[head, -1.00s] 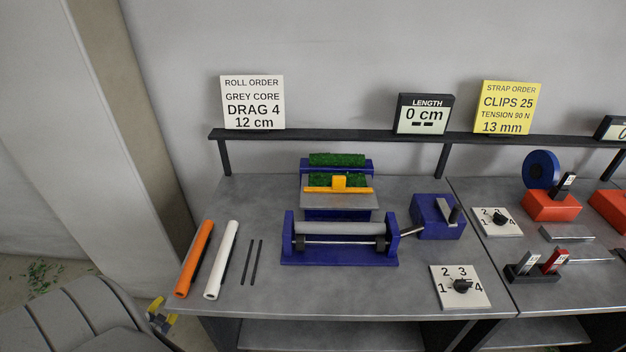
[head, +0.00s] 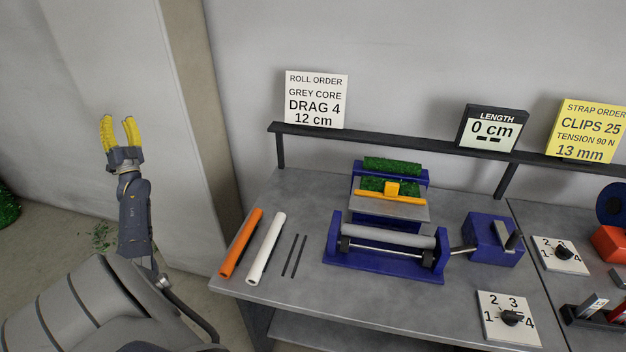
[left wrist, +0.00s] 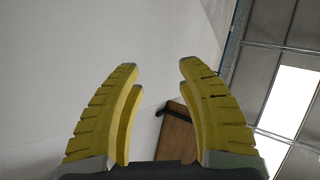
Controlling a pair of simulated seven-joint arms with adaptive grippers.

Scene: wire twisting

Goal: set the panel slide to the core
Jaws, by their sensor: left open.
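The order card (head: 316,99) reads grey core, drag 4, 12 cm. A grey core (head: 388,234) lies across the blue roller stand (head: 385,265) on the table. Behind it, a yellow-orange bar with a raised block (head: 392,190) lies across a grey plate (head: 408,209). A white dial panel (head: 510,320) marked 1 to 4 with a black knob sits at the front right of this table. I cannot tell which part is the panel slide. My left gripper (head: 117,120) is open, empty and raised, well left of the table; it also shows in the left wrist view (left wrist: 158,80). My right gripper is out of view.
An orange tube (head: 241,244), a white tube (head: 266,249) and two thin dark rods (head: 295,256) lie on the left of the table (head: 350,300). A blue crank box (head: 492,241) stands right of the stand. A shelf with a length display (head: 491,128) runs behind.

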